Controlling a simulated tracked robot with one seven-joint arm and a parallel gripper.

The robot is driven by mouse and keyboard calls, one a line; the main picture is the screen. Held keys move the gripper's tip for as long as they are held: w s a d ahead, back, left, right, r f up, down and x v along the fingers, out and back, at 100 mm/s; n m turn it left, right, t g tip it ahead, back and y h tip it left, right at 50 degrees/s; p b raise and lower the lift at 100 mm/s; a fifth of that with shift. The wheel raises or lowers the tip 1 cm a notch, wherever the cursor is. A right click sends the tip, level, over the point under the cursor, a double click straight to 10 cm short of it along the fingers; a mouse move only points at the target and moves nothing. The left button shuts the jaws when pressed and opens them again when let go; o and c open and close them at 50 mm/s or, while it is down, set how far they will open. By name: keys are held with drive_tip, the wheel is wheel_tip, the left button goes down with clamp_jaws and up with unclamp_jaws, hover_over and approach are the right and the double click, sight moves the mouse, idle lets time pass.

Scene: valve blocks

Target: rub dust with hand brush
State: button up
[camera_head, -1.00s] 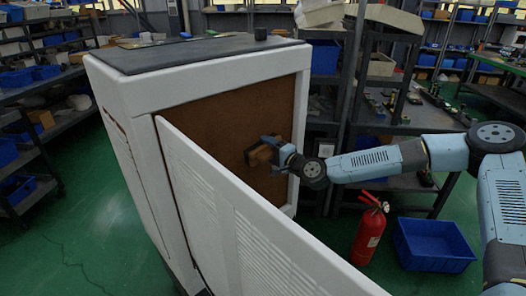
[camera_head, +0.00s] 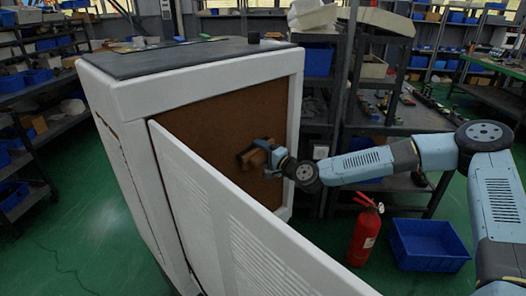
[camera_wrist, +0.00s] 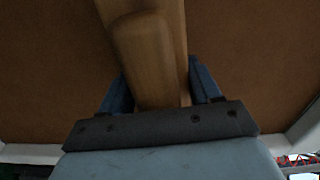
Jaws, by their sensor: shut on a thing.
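A wooden hand brush (camera_head: 254,156) is held in my gripper (camera_head: 272,156) inside the open white cabinet. In the wrist view the brush's pale wooden body (camera_wrist: 148,50) stands between the two blue fingers of my gripper (camera_wrist: 158,88), which are shut on it. The brush is in front of the brown, dusty-looking inner panel (camera_head: 222,110). Its bristles are hidden, so I cannot tell whether they touch the panel. The same brown panel (camera_wrist: 50,70) fills most of the wrist view.
The open white cabinet door (camera_head: 235,225) stands in front of the lower left of the opening. A red fire extinguisher (camera_head: 366,232) and a blue bin (camera_head: 428,245) stand on the green floor below my arm. Metal shelves (camera_head: 345,120) are close behind the cabinet's right side.

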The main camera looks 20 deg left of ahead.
drive_tip(key=shift+s+a+r, duration=0.15)
drive_tip(key=shift+s+a, duration=0.35)
drive_tip(key=shift+s, duration=0.3)
drive_tip(key=shift+s+d, duration=0.15)
drive_tip(key=shift+d, duration=0.05)
drive_tip(key=shift+w+v, duration=0.1)
drive_tip(key=shift+v, duration=0.8)
drive_tip(key=shift+w+v, duration=0.15)
drive_tip(key=shift+v, duration=1.8)
drive_tip(key=v, duration=0.3)
drive_tip(key=shift+w, duration=0.1)
